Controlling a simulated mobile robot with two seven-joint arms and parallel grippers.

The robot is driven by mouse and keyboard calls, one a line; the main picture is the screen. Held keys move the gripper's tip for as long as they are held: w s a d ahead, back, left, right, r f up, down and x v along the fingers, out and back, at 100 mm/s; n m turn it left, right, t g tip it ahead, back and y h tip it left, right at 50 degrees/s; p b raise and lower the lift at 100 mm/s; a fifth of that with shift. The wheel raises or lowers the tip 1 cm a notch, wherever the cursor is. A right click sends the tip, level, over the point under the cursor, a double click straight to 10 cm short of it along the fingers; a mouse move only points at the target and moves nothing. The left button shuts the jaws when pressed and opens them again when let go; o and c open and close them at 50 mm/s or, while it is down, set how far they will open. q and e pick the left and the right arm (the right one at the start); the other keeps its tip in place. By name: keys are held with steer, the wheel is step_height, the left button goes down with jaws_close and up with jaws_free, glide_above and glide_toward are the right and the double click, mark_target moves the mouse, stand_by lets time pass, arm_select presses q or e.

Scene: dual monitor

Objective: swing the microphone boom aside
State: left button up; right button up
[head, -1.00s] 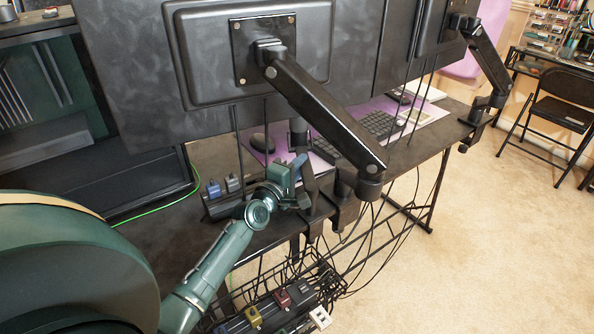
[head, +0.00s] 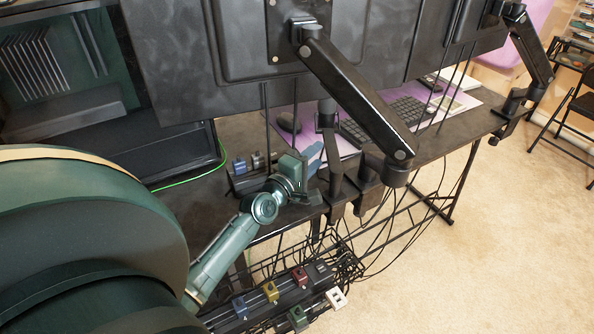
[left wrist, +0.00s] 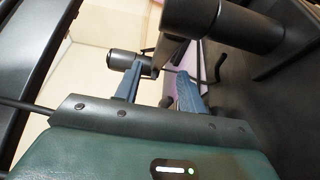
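A slim black upright (head: 327,125) rises from a clamp on the desk's rear edge, behind the monitor arm; it may be part of the microphone boom. I cannot make out a microphone. My left gripper (head: 315,172) is just left of this upright, at the desk edge. In the left wrist view, the blue fingers of my left gripper (left wrist: 160,78) stand apart, with dark cylindrical parts (left wrist: 125,62) close to the tips. I cannot tell whether a finger touches them. My right gripper is in neither view.
A black monitor arm (head: 355,90) holds a large monitor (head: 200,60) above my left gripper. A cable basket (head: 335,260) with a power strip and coloured plugs hangs below the desk (head: 200,205). Cables hang behind it.

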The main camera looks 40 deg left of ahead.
arm_select(q)
steer(key=s, duration=0.6)
steer(key=shift+s, duration=1.1)
steer(key=shift+c, duration=0.2)
